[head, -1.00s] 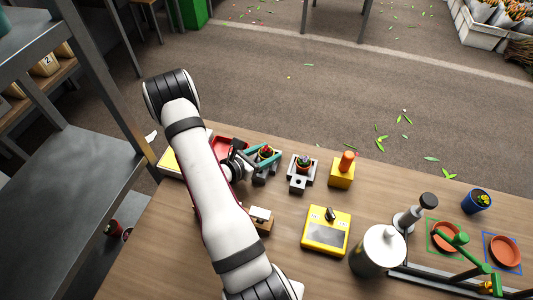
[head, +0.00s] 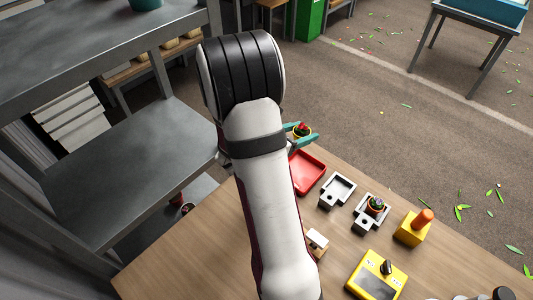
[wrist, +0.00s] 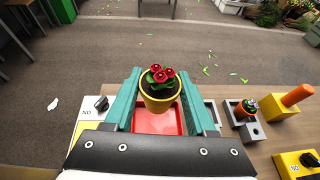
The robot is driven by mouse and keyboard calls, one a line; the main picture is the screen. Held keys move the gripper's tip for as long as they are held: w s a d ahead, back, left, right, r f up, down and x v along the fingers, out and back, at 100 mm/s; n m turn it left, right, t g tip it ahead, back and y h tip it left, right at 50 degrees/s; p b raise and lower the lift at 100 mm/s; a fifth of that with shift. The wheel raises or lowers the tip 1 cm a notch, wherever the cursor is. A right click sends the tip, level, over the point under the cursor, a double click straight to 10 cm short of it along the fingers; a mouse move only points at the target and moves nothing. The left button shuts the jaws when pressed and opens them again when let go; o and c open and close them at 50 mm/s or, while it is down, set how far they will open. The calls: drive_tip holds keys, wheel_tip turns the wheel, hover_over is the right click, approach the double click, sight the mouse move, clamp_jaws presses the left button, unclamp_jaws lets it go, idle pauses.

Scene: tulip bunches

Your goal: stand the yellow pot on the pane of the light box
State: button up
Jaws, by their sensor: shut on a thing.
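The yellow pot (wrist: 160,102) with red flowers is upright between the teal fingers of my gripper (wrist: 160,84). My gripper is shut on it and holds it in the air. In the head view the pot (head: 302,135) shows just past my gripper (head: 300,132), partly covered by a finger.
A red tray (head: 309,180) lies below and behind the pot. Beyond are a yellow block with an orange handle (head: 413,230) and a yellow knobbed box (head: 378,284).

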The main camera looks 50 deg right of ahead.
drive_tip(key=w+a+f, duration=0.1)
drive_tip(key=w+f, duration=0.1)
drive_tip(key=w, duration=0.1)
drive_tip(key=w+a+f, duration=0.1)
drive_tip(key=w+f, duration=0.1)
drive_tip(key=w, duration=0.2)
drive_tip(key=w+a+f, duration=0.1)
drive_tip(key=w+f, duration=0.1)
drive_tip(key=w, duration=0.2)
drive_tip(key=shift+a+f, duration=0.3)
drive_tip(key=shift+f, duration=0.1)
drive_tip(key=shift+w+f, duration=0.1)
drive_tip(key=shift+f, duration=1.9)
drive_tip(key=shift+f, duration=0.15)
drive_tip(key=o, duration=1.1)
drive_tip(key=shift+c, duration=0.2)
